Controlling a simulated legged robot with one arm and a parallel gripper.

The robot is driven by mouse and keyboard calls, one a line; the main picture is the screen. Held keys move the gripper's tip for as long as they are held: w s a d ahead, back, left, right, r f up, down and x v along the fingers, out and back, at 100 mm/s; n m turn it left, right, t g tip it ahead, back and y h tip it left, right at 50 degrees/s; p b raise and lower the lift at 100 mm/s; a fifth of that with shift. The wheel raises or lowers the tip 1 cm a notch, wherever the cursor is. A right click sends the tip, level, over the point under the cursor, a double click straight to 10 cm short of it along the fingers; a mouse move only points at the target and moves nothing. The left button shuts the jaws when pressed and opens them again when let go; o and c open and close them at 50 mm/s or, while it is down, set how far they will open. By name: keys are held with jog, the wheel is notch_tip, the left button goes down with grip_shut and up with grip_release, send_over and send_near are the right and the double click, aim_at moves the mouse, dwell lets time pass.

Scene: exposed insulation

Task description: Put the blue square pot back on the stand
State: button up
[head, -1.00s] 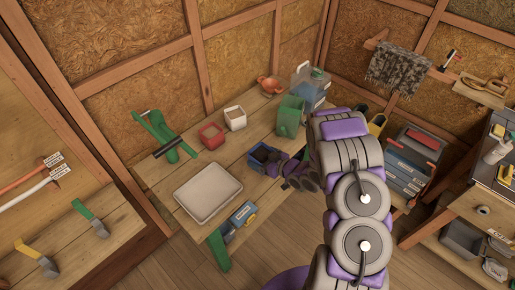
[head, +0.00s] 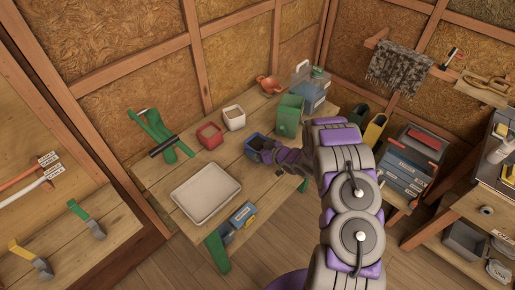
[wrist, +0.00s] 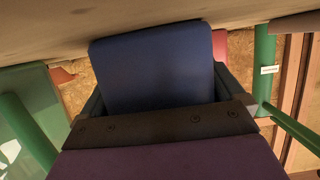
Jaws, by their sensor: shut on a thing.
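The blue square pot (head: 252,149) is at the right part of the wooden bench top (head: 185,165), which looks like the stand. My gripper (head: 272,154) reaches it from the right and is shut on it. In the wrist view the pot's blue wall (wrist: 155,70) fills the space between the dark fingers of my gripper (wrist: 160,105). The pot's base is hidden, so I cannot tell whether it touches the bench top.
A red square pot (head: 209,136) and a white one (head: 233,118) stand behind the blue pot. A green container (head: 288,117) and a water jug (head: 318,92) stand at the back right. A pale tray (head: 205,192) lies in front. Bare wood shows between them.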

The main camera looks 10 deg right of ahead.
jog(key=shift+d+r, duration=0.1)
jog(key=o, duration=1)
